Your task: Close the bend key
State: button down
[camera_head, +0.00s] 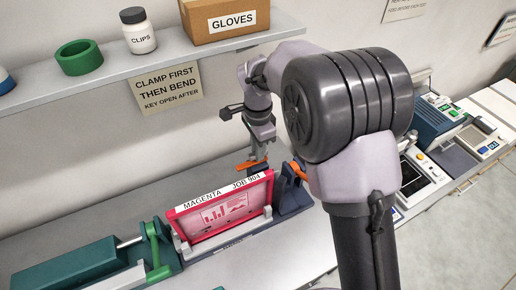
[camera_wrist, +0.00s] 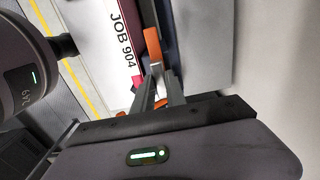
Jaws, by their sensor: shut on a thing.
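A magenta plate marked "MAGENTA JOB 904" (camera_head: 222,212) stands upright in a bench fixture (camera_head: 230,236). My gripper (camera_head: 257,158) points down at the plate's far right corner. It is shut on an orange key (camera_head: 246,165), which looks like the bend key. In the wrist view, the orange key (camera_wrist: 152,45) shows at the fingertips of my gripper (camera_wrist: 160,82), beside the plate's "JOB 904" edge (camera_wrist: 122,40). The fingers hide part of the key, and I cannot tell its exact angle.
A dark blue block (camera_head: 290,192) with another orange part (camera_head: 298,170) stands right of the plate. A green clamp lever (camera_head: 154,246) and teal unit (camera_head: 72,266) are at left. A shelf (camera_head: 110,75) holds a "GLOVES" box (camera_head: 222,20). A sign (camera_head: 166,88) reads "CLAMP FIRST THEN BEND".

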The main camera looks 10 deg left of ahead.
jog(key=shift+n, duration=0.3)
dwell(0.5)
jog(key=n, duration=0.3)
jog(key=shift+r+n, duration=0.1)
jog(key=shift+n, duration=0.3)
jog(key=n+p, duration=0.1)
jog(key=n, duration=0.8)
jog(key=shift+p, duration=0.4)
jog(key=shift+n+p, duration=0.45)
jog(key=shift+n, duration=1.75)
jog(key=shift+w, duration=0.1)
jog(key=c, duration=1.4)
grip_release()
jog(key=shift+o, duration=0.2)
